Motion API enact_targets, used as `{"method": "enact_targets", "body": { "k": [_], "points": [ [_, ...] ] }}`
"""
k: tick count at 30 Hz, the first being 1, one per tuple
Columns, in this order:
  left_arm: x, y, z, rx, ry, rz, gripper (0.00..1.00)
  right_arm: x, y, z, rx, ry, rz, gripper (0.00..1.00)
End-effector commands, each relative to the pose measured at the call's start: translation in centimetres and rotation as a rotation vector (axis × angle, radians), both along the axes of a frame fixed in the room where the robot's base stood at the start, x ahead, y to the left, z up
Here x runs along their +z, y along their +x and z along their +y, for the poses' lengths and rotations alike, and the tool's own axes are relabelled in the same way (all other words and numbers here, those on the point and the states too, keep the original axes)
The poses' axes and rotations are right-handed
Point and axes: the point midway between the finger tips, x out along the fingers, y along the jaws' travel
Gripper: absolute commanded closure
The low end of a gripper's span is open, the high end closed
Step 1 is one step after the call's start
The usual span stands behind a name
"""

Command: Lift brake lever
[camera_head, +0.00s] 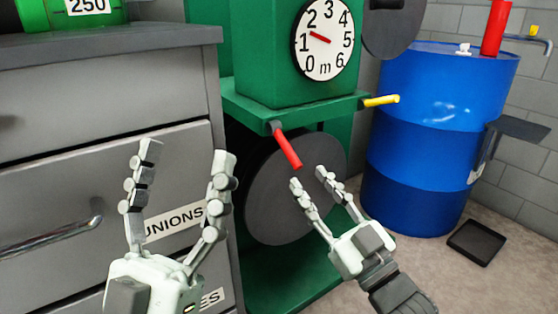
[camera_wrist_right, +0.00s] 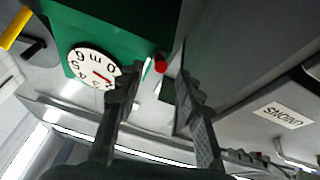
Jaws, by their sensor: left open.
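A green machine (camera_head: 262,40) carries a red-handled lever (camera_head: 288,150) that slants down to the right, and a yellow-handled lever (camera_head: 381,100) that sticks out to the right. No label shows which is the brake lever. My right gripper (camera_head: 308,178) is open, just below the red handle's lower end. In the right wrist view the red handle's end (camera_wrist_right: 160,66) shows between the open fingers, with no clear contact; the yellow handle (camera_wrist_right: 15,30) is at the left edge. My left gripper (camera_head: 187,155) is open and empty in front of the grey drawers.
The round dial (camera_head: 322,40) is above the levers and a dark grey disc (camera_head: 275,195) is behind and below them. The grey drawer cabinet (camera_head: 110,110) stands close on the left. A blue drum (camera_head: 425,140) stands right, with a black tray (camera_head: 476,243) on the floor.

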Motion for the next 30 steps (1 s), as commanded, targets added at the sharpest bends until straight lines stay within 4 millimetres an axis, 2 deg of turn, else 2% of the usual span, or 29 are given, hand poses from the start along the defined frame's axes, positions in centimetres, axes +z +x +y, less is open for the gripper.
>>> {"method": "enact_targets", "body": {
  "k": [4,15,26,27,30],
  "points": [
    [0.4,-0.6,0.2,-0.002,-0.013,-0.032,0.31,1.0,1.0,0.9,0.008,0.008,-0.017,0.64],
    [0.7,-1.2,0.5,0.003,-0.027,-0.078,0.31,2.9,5.1,3.7,0.006,0.007,-0.015,0.64],
    [0.8,-1.3,0.6,0.004,-0.029,-0.086,0.31,3.2,5.8,4.1,0.006,0.005,-0.011,0.64],
    [0.8,-1.3,0.6,0.004,-0.029,-0.086,0.31,3.2,5.8,4.1,0.006,0.005,-0.011,0.65],
    [0.8,-1.3,0.6,0.004,-0.029,-0.086,0.31,3.2,5.7,4.1,0.006,0.005,-0.011,0.78]
  ]
}}
